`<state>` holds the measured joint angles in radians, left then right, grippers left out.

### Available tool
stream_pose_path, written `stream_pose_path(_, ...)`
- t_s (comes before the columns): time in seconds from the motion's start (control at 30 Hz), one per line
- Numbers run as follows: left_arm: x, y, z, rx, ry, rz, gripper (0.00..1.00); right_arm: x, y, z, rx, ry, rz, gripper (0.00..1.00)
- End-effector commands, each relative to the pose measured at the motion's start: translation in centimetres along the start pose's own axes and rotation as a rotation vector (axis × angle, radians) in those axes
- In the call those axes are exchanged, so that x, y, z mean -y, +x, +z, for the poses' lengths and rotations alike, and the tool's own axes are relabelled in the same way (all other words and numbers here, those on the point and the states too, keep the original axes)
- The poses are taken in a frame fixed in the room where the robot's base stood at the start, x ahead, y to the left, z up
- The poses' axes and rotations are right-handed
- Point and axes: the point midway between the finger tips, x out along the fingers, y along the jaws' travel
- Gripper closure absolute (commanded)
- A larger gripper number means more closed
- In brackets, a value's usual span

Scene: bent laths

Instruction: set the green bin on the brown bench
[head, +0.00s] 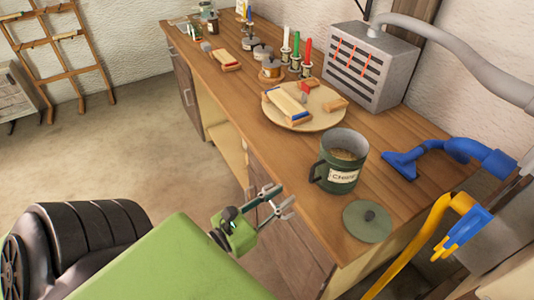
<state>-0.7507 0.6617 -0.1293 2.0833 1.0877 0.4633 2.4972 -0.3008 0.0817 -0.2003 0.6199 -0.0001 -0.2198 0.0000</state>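The green bin (337,174) is a dark green, open-topped tub with a side handle and a pale "CHIPS" label. It stands upright on the brown bench (390,180), near its front edge, with tan contents showing inside. A round green lid with a dark knob (368,222) lies on the bench to its lower right, apart from it. My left gripper (284,202) is in front of the bench's front edge, left of and below the bin. Its fingers are spread and empty, not touching the bin. My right gripper is not in view.
A round board (318,115) with wooden blocks lies behind the bin. Colored bottles (286,47) and a grey slatted box (367,68) stand farther back. A blue hose nozzle (402,163) lies to the right. A yellow handle (420,240) stands near the right front.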

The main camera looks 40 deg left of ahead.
Motion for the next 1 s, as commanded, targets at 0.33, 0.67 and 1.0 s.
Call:
stream_pose_path(0.33,-0.3,-0.2,-1.2,-0.019,0.066,0.002,0.77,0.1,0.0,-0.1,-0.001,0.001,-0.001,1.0)
stream_pose_path(0.67,-2.6,-2.3,-17.6,-0.312,0.878,-0.105,0.77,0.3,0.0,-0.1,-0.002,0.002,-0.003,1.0)
stream_pose_path(1.0,-1.5,-10.7,-36.8,-0.59,1.725,-0.646,0.77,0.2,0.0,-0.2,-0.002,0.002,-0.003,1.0)
